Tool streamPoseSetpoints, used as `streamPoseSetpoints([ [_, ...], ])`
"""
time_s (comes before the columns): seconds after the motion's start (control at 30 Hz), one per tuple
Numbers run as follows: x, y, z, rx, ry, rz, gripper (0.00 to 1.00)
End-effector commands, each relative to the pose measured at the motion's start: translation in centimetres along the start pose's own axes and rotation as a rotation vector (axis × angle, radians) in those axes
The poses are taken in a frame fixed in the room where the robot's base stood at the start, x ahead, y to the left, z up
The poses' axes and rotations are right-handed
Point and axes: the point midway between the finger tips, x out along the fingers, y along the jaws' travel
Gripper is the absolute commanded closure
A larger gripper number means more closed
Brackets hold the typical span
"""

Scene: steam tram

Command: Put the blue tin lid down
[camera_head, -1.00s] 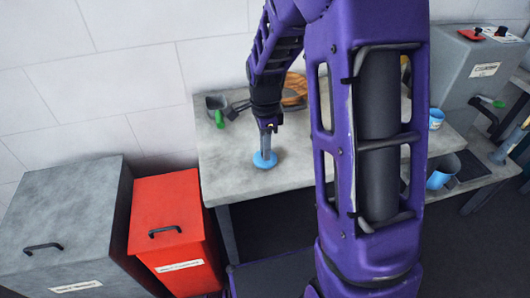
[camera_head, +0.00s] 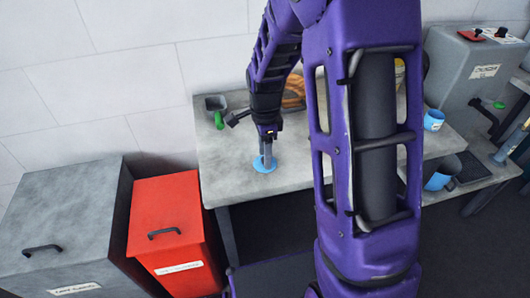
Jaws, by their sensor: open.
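The blue tin lid (camera_head: 258,168) lies flat on the grey table (camera_head: 228,178), near its front edge. My gripper (camera_head: 266,164) points down right over the lid. Its jaws are open and its fingertips are at or just above the lid. I cannot tell whether they touch it. The fingers hide part of the lid.
A grey container (camera_head: 215,103) with a green handle (camera_head: 218,120) and an orange-brown coiled thing (camera_head: 294,92) are at the back of the table. A red bin (camera_head: 168,215) and a grey bin (camera_head: 75,225) stand left. Blue cups (camera_head: 434,120) are at the right.

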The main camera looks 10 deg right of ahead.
Motion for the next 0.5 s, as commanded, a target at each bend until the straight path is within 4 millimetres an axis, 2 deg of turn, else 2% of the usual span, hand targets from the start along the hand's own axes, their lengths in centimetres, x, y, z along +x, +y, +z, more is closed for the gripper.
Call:
streamPoseSetpoints([
  [0.17, -2.8, -0.1, 0.0, 0.0, 0.001, -0.005, 0.46],
  [0.5, -9.9, -0.1, 0.0, -0.001, 0.0, -0.005, 0.46],
])
